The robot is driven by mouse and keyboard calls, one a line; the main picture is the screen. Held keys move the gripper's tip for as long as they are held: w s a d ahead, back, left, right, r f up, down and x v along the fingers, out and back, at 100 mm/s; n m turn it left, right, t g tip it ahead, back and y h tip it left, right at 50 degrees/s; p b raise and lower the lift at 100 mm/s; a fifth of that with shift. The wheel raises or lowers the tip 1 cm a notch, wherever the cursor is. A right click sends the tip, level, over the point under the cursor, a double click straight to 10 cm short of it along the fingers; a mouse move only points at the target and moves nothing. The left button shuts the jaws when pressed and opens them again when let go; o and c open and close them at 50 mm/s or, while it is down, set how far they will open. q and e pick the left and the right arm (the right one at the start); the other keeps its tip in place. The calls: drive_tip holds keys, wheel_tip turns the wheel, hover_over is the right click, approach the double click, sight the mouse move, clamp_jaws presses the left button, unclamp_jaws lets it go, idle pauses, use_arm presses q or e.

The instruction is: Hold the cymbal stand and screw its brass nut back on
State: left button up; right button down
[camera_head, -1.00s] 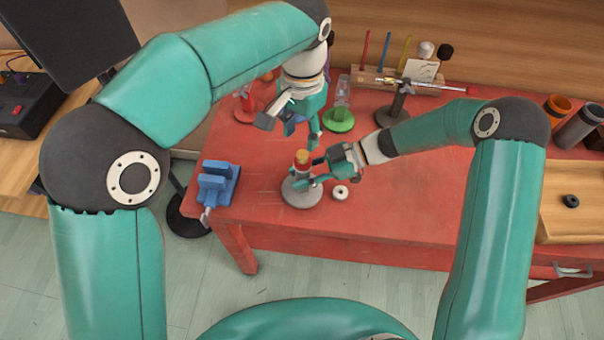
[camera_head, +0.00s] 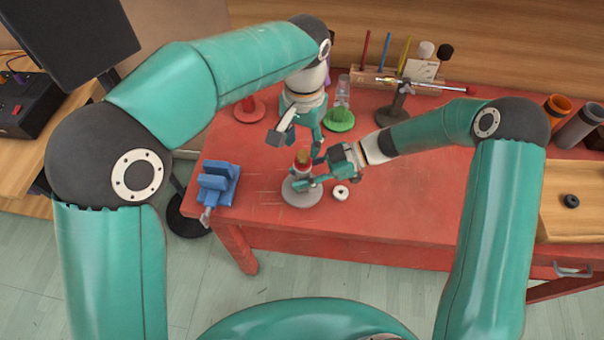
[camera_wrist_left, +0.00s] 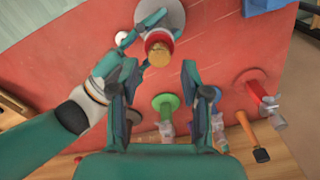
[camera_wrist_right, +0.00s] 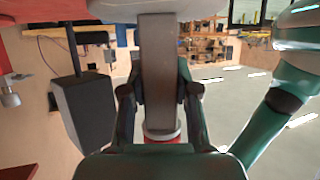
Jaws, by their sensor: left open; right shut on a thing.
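The cymbal stand has a round grey base (camera_head: 301,194) on the red table, with an upright post (camera_wrist_right: 158,70). A red piece (camera_wrist_left: 157,38) and the brass nut (camera_wrist_left: 158,57) show at its top; the nut also shows in the head view (camera_head: 303,154). I cannot tell whether the nut is threaded on. My right gripper (camera_head: 310,171) is shut on the post from the right, below the nut. My left gripper (camera_head: 299,140) is open and empty, just behind and above the nut, pointing down. In the left wrist view its fingers (camera_wrist_left: 160,72) lie either side of the nut's line.
A white ring (camera_head: 341,192) lies right of the base. A blue vise (camera_head: 217,184) is at the table's left edge. A green-based stand (camera_head: 340,121), a red-based stand (camera_head: 250,112) and a dark stand (camera_head: 395,112) stand behind. The front right tabletop is clear.

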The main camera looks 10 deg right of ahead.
sight(302, 153)
use_arm(q)
drive_tip(key=shift+f, duration=2)
drive_tip(key=shift+c, duration=0.2)
clamp_jaws()
drive_tip(key=shift+o, duration=1.1)
unclamp_jaws()
